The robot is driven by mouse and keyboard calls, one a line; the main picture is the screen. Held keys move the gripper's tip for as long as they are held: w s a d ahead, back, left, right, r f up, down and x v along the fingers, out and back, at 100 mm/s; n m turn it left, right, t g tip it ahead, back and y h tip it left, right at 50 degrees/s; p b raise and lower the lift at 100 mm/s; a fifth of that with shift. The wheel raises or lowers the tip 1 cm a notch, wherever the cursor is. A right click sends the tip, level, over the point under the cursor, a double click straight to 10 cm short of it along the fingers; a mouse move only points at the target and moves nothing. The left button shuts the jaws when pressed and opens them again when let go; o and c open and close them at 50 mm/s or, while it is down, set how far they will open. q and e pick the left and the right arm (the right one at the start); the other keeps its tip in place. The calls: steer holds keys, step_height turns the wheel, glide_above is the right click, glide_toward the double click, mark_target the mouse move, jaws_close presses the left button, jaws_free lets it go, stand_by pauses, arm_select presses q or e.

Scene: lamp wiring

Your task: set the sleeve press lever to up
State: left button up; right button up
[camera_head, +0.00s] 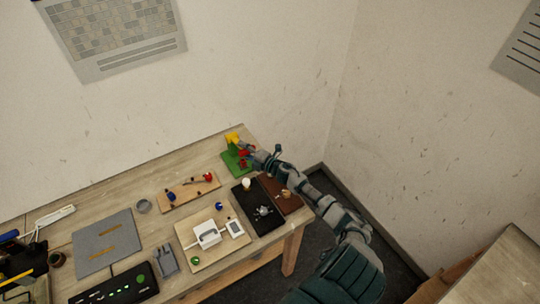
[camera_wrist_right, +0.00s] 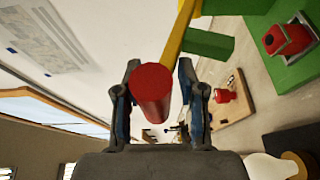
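The sleeve press has a green base (camera_head: 233,164) and a yellow part (camera_head: 232,138) on top, at the far right end of the workbench. In the right wrist view, its yellow lever bar (camera_wrist_right: 178,32) ends at a red cylindrical grip (camera_wrist_right: 152,90), with a green block (camera_wrist_right: 208,43) behind. My right gripper (camera_head: 249,148) is at the press. In its wrist view, the gripper's fingers (camera_wrist_right: 158,88) stand apart on either side of the red grip, with a gap visible at the right finger. Contact at the left finger is unclear. My left gripper is not in view.
The bench (camera_head: 120,190) also holds a wooden board with red and blue parts (camera_head: 188,191), a black mat (camera_head: 262,222), a brown tray (camera_head: 285,203), a white box on a board (camera_head: 207,235), a grey mat (camera_head: 90,256) and a black power strip (camera_head: 118,288). The wall is close behind.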

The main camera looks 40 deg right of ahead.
steer(key=shift+s+d+r+p, duration=0.15)
steer(key=shift+s+r+p, duration=0.15)
steer(key=shift+s, duration=0.4)
steer(key=shift+s+d+r+p, duration=0.15)
steer(key=shift+s+p, duration=0.2)
steer(key=shift+s, duration=0.3)
steer(key=s+d+r+p, duration=0.1)
steer(key=s+r, duration=0.1)
steer(key=s, duration=0.5)
steer(key=s+d+r+p, duration=0.1)
steer(key=s+r, duration=0.1)
steer(key=s, duration=0.5)
steer(key=shift+s+d+r, duration=0.2)
steer(key=shift+r, duration=0.15)
steer(key=s+d, duration=0.2)
steer(key=s, duration=1)
steer(key=shift+w, duration=0.1)
